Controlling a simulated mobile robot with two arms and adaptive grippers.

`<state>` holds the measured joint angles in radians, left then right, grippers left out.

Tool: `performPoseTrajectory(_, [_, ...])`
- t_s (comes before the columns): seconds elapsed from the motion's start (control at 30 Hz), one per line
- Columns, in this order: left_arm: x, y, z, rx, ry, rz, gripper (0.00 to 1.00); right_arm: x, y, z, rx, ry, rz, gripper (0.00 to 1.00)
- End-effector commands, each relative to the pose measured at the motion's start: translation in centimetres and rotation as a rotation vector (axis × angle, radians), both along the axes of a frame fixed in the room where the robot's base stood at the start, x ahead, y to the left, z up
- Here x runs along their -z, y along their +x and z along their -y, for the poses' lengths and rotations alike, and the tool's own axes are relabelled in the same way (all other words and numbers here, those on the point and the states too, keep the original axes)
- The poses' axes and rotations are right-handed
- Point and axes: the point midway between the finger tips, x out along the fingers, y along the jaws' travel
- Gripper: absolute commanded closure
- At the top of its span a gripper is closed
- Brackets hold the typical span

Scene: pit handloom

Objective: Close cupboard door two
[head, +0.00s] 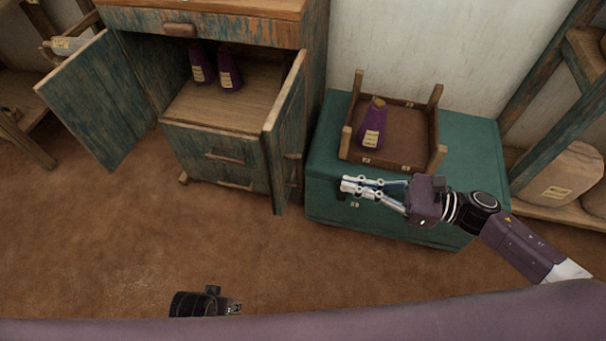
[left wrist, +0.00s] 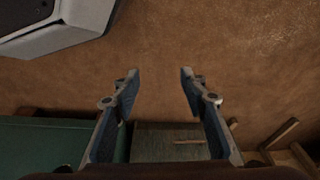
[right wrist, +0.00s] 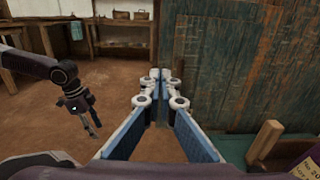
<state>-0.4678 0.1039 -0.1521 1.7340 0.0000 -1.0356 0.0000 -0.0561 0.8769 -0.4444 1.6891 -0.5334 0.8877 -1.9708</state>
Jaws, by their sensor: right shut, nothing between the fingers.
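The cupboard (head: 215,123) stands open, with one weathered blue-green door (head: 97,100) swung out to the left and the other (head: 286,130) standing out on the right. I cannot tell which is door two. My right gripper (head: 346,187) is shut and empty, to the right of the right-hand door and apart from it, in front of the green chest. In the right wrist view its fingertips (right wrist: 162,78) are together, with a blue-green wooden panel (right wrist: 235,60) at the right. My left gripper is open and empty in the left wrist view (left wrist: 159,76), over the brown floor.
Two purple bottles (head: 215,70) stand inside the cupboard above its drawers (head: 220,160). A shelf with sacks (head: 561,174) is at far right. Floor in front is clear.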

Motion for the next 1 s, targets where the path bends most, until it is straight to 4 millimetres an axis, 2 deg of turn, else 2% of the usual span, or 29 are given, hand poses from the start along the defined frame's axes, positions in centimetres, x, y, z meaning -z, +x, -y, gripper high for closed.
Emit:
performPoseTrajectory(0.17, [0.3, -0.2, 0.0, 0.001, 0.001, -0.002, 0.60, -0.3, 0.6, -2.0, -0.003, 0.003, 0.006, 1.00])
performPoseTrajectory(0.6, [3.0, -1.5, -0.2, 0.004, 0.002, -0.019, 0.60, -0.3, 3.7, -10.5, 0.000, 0.003, 0.002, 1.00])
performPoseTrajectory(0.8, [3.8, -1.9, -0.2, 0.005, 0.002, -0.022, 0.60, -0.2, 4.4, -12.6, 0.001, 0.003, 0.002, 1.00])
performPoseTrajectory(1.0, [4.0, -2.1, -0.3, 0.005, 0.002, -0.023, 0.60, 0.0, 4.6, -13.1, 0.002, 0.001, 0.000, 1.00])
